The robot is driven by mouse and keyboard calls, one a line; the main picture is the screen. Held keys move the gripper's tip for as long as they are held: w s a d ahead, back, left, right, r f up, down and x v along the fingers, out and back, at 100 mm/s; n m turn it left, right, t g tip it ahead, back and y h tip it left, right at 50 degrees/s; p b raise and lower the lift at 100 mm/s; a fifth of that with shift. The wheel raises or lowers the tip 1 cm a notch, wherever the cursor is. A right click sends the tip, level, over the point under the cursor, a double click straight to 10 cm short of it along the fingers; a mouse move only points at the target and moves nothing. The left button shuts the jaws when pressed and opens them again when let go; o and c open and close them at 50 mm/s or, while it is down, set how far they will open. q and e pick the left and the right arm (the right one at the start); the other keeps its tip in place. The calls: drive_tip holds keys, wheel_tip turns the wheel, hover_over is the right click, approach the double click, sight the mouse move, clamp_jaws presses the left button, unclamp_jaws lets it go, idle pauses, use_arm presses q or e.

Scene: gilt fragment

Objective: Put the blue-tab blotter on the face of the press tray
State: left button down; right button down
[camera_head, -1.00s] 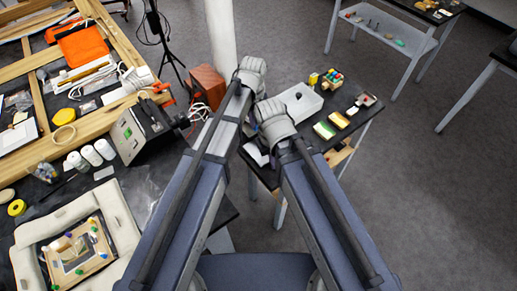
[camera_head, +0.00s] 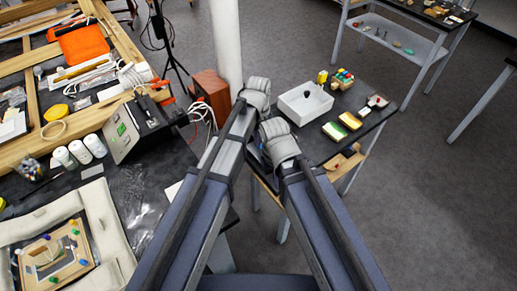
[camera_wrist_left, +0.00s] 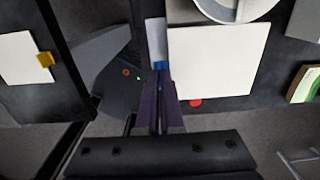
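In the left wrist view my left gripper (camera_wrist_left: 159,92) has its dark fingers together on a blue tab. A narrow pale strip rises from that tab; this looks like the blue-tab blotter (camera_wrist_left: 155,38), seen steeply tilted. Behind it, a larger white square (camera_wrist_left: 215,60) shows a red tab at its lower edge, and another white square (camera_wrist_left: 18,58) at the left has a yellow tab. In the head view both grippers are hidden behind my arms. I cannot tell for sure which thing is the press tray; a cream padded surround (camera_head: 105,225) at lower left holds a wooden board with coloured pegs.
A dark side table (camera_head: 375,115) carries a white basin (camera_head: 305,104) and yellow-green sponges (camera_head: 335,131). A white column (camera_head: 226,45) stands between. Grey floor (camera_head: 430,200) is open at right.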

use_arm(q)
drive_tip(key=shift+f+b, duration=1.9)
drive_tip(key=shift+f, duration=0.25)
drive_tip(key=shift+f, duration=0.2)
drive_tip(key=c, duration=1.1)
unclamp_jaws()
drive_tip(key=shift+r, duration=0.2)
wheel_tip(320, 180, up, 12)
drive_tip(key=p, duration=1.2)
drive_tip(key=shift+r, duration=0.1)
